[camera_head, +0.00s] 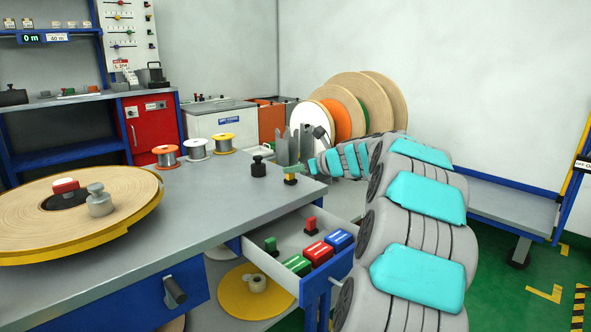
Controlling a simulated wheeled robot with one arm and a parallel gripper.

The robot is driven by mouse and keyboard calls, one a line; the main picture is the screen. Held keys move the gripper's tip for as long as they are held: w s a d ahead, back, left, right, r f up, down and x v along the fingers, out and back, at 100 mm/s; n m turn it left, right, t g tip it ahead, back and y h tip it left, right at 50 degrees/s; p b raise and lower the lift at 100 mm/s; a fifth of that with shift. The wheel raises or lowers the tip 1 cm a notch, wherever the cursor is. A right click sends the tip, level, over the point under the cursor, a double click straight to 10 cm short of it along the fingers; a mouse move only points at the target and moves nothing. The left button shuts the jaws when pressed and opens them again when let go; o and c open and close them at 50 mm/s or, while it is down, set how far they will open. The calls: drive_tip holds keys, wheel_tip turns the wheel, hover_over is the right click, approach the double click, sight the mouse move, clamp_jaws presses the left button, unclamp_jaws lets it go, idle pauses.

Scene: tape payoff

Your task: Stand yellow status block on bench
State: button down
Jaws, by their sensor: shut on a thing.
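The yellow status block (294,169) is upright over the right far part of the grey bench top (215,205), near its right edge. Its top is yellow and its lower part looks dark. My gripper (293,160) comes in from the right and is shut on the block from above. The grey fingers hide part of its top. The block's base is at or just above the bench surface; I cannot tell whether it touches.
A black weight (258,167) stands just left of the block. Wire spools (196,149) and a large tape roll (95,205) are farther left on the bench. An open drawer (270,262) below holds red, green and blue blocks. Bare bench lies between.

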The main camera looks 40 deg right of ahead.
drive_tip(key=shift+f, duration=0.1)
drive_tip(key=c, duration=0.6)
unclamp_jaws()
drive_tip(key=shift+s+r, duration=0.2)
drive_tip(key=v, duration=1.1)
drive_tip(key=shift+s, duration=0.3)
